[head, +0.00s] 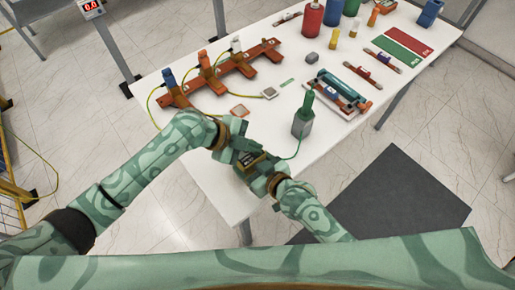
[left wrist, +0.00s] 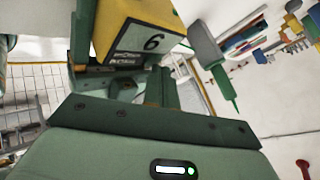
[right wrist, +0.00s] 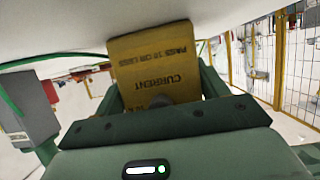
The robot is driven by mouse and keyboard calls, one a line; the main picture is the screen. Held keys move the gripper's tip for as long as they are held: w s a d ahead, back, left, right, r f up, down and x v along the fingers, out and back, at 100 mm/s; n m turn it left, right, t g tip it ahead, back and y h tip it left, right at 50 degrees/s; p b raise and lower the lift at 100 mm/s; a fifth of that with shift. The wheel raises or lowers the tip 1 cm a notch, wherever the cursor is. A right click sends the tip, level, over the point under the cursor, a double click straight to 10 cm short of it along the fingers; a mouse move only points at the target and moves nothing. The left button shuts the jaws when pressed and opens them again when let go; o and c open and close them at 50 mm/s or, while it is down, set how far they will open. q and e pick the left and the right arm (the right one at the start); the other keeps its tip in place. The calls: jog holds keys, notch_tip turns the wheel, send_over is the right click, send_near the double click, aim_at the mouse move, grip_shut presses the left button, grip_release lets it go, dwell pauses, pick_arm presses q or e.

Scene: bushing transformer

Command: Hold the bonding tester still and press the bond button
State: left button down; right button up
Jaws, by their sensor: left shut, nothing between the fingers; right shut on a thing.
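The bonding tester (head: 247,159), a yellow and black box, is at the near edge of the white table between my two hands. My right gripper (head: 264,176) is shut on it. The right wrist view shows its yellow face (right wrist: 158,65) with printed text including "CURRENT" between the fingers. The bond button is not clearly visible.
A grey block with a green probe (head: 304,115) stands right of the tester, with a green cable. A copper-coloured bar with clamps (head: 222,76) lies at the back left. A framed teal part (head: 340,90) lies right. Bottles and mats fill the far end.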

dwell(0.3)
pick_arm(q)
jog(key=shift+r, duration=0.85)
jog(key=shift+r, duration=0.1)
notch_tip(320, 180, up, 5)
jog(key=shift+f, duration=0.1)
dwell(0.6)
pick_arm(e)
jog(key=o, duration=1.4)
